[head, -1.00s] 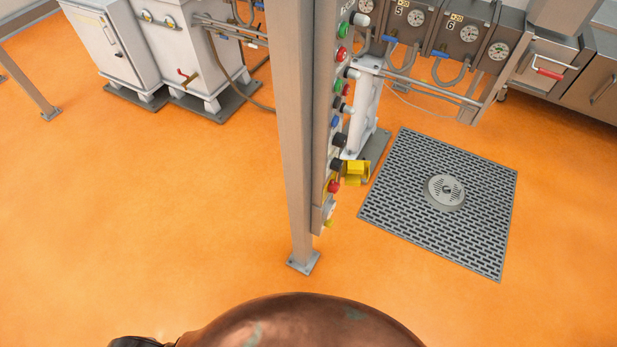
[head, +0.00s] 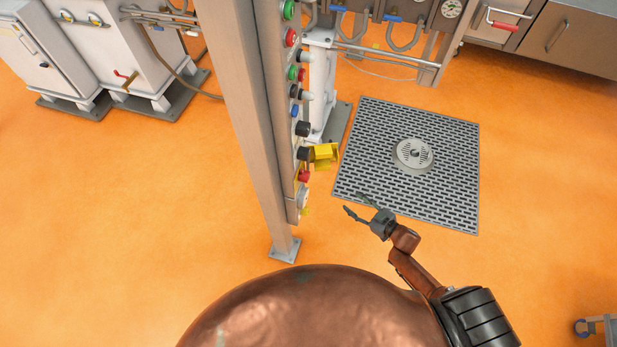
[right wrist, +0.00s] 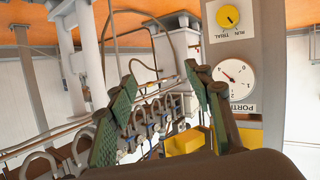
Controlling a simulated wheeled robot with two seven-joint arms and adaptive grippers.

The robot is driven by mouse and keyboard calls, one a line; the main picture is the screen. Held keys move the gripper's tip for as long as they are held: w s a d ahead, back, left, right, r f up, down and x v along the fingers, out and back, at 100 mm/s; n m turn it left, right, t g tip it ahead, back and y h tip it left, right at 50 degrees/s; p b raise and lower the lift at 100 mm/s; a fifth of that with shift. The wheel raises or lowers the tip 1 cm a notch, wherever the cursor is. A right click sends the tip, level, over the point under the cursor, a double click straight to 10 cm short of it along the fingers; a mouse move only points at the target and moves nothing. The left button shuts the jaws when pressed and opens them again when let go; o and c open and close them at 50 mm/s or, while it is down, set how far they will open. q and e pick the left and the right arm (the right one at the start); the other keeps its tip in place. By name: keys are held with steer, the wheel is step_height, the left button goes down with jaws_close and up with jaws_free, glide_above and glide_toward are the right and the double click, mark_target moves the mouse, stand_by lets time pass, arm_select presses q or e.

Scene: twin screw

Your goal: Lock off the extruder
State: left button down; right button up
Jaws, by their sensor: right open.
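The extruder's control panel (head: 292,120) stands on a post and shows nearly edge-on in the head view, with several coloured knobs and buttons. Low on it are a yellow bracket-like cover (head: 323,155), a red button (head: 303,176) and a pale round dial (head: 304,198). My right gripper (head: 356,204) is open and empty, right of the panel's lower end and apart from it. In the right wrist view its fingers (right wrist: 160,100) are spread; a yellow part (right wrist: 186,141) shows between them, beside a white dial (right wrist: 235,78) and a yellow selector (right wrist: 228,16). My left gripper is out of view.
A floor grate (head: 365,170) with a round drain cover (head: 414,154) lies right of the panel. The post (head: 250,110) stands on the panel's left. White cabinets (head: 145,65) are at the back left, pipes and steel units (head: 570,40) at the back right. Orange floor is clear between.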

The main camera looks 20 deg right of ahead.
steer(key=w+a+r+n+y, duration=0.2)
steer(key=a+r+y, duration=0.15)
steer(key=r, duration=0.35)
steer(key=w+a+r+n+y, duration=0.1)
steer(key=a+r+n+y, duration=0.1)
steer(key=a+r, duration=0.3)
steer(key=n+g+y, duration=0.3)
glide_toward(304, 176)
step_height(304, 176, down, 2)
steer(key=w, duration=0.1)
steer(key=b+x, duration=0.1)
steer(key=x, duration=0.7)
steer(key=shift+f, duration=0.15)
steer(key=shift+c, duration=0.3)
steer(key=c, duration=1.1)
